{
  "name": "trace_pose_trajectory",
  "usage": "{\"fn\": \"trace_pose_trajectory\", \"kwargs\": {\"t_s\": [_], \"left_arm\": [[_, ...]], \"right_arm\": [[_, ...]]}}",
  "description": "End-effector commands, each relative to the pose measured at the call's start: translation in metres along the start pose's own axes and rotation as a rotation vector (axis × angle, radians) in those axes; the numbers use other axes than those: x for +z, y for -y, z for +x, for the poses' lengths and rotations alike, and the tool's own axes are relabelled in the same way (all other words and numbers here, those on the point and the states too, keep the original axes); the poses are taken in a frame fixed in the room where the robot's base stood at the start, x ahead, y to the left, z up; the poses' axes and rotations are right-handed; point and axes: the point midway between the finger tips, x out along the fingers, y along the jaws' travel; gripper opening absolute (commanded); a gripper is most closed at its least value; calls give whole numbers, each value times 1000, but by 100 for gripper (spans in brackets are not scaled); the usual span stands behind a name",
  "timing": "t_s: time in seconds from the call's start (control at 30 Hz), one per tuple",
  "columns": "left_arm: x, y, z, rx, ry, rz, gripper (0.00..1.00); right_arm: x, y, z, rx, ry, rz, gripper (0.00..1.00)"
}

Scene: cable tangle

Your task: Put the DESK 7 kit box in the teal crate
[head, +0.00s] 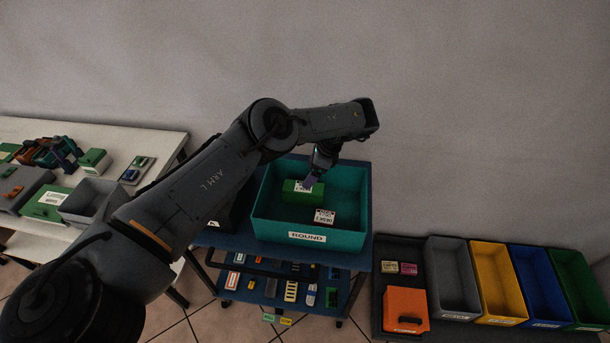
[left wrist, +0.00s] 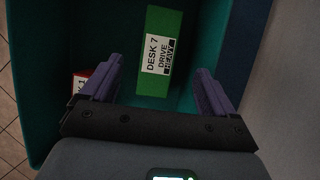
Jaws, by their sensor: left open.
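The green DESK 7 kit box (left wrist: 157,52) lies inside the teal crate (left wrist: 31,95); its label reads DESK 7 DRIVE HEAVY. In the head view the green box (head: 290,192) is in the back left part of the teal crate (head: 264,222), which is labelled BOUND. My left gripper (left wrist: 158,92) is open, with its purple fingers apart and the near end of the green box between or just ahead of them. In the head view my left gripper (head: 310,181) is over the crate beside the box. I cannot tell whether a finger touches it. My right gripper is not in view.
A red box with a white label (left wrist: 82,82) lies in the crate by the left finger. The crate stands on a blue cart (head: 218,238) with small items on its lower shelf. Grey (head: 452,279), yellow, blue and green bins stand at right. A white table (head: 150,130) is at left.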

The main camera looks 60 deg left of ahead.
Motion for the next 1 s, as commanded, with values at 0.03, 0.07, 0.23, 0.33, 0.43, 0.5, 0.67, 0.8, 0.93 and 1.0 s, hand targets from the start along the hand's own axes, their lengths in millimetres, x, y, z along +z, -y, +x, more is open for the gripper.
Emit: {"fn": "trace_pose_trajectory", "kwargs": {"t_s": [0.03, 0.07, 0.23, 0.33, 0.43, 0.5, 0.67, 0.8, 0.93, 1.0], "left_arm": [[1, 1, -12, -3, 0, 1, 88], [1, 0, -16, -3, 0, 1, 88], [0, 0, -33, -2, 0, 0, 88], [0, 0, -38, -2, 0, 0, 88], [0, 0, -40, -1, 0, 0, 88], [0, 0, -40, 0, 0, 0, 88], [0, 0, -40, 0, 0, 0, 88], [0, 0, -40, 0, 0, 0, 88], [0, 0, -40, 0, 0, 0, 88], [0, 0, -40, 0, 0, 0, 88]], "right_arm": [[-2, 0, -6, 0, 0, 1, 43], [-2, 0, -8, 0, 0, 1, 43], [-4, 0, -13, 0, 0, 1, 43], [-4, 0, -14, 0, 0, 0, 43], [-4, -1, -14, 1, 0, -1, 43], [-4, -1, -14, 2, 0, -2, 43], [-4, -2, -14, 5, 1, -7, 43], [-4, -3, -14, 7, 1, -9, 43], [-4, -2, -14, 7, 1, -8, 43], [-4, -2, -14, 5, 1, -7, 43]]}}
